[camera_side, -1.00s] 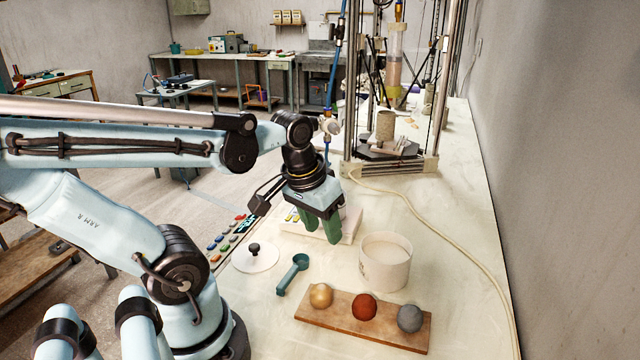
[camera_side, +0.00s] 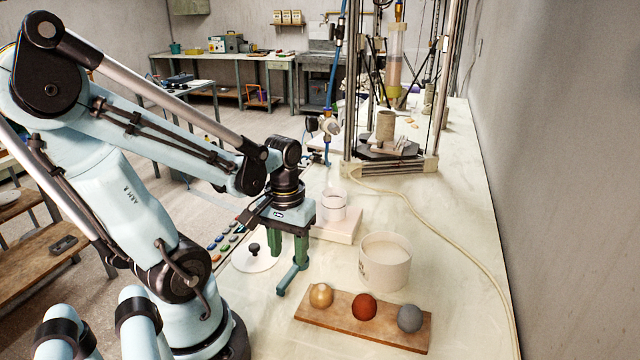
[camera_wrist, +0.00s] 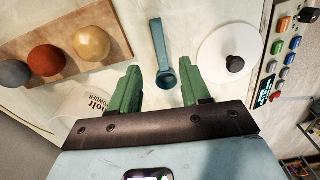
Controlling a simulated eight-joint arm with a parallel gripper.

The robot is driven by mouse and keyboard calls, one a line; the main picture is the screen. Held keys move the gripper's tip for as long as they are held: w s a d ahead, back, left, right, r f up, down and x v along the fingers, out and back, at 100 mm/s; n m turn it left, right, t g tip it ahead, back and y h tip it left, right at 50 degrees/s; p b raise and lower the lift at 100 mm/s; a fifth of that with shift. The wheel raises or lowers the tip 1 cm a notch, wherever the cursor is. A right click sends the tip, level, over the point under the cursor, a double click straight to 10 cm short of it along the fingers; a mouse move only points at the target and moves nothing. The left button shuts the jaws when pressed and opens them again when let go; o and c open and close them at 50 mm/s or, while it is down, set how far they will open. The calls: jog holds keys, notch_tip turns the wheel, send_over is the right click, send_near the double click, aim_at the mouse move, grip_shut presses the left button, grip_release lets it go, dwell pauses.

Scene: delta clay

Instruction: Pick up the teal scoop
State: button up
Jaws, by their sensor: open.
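The teal scoop (camera_side: 288,281) lies on the pale worktop, its handle pointing toward the front left in the side view. In the wrist view the scoop (camera_wrist: 160,50) shows whole, with its round bowl (camera_wrist: 166,79) nearest me. My gripper (camera_side: 289,257) is low over the bowl end, and its right finger partly covers the bowl in the side view. In the wrist view my gripper (camera_wrist: 162,90) is open, with one green finger on each side of the bowl. I cannot tell how far the fingertips are above the worktop.
A white lid with a black knob (camera_side: 254,249) lies just left of the scoop. A white tub (camera_side: 385,262) stands to the right. A wooden board (camera_side: 345,320) holds gold, red and grey balls in front. A keypad (camera_side: 228,242) lies beyond the lid.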

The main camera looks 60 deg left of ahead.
aim_at(290, 274)
jog(key=shift+f, duration=2.9)
jog(key=shift+c, duration=0.5)
grip_shut()
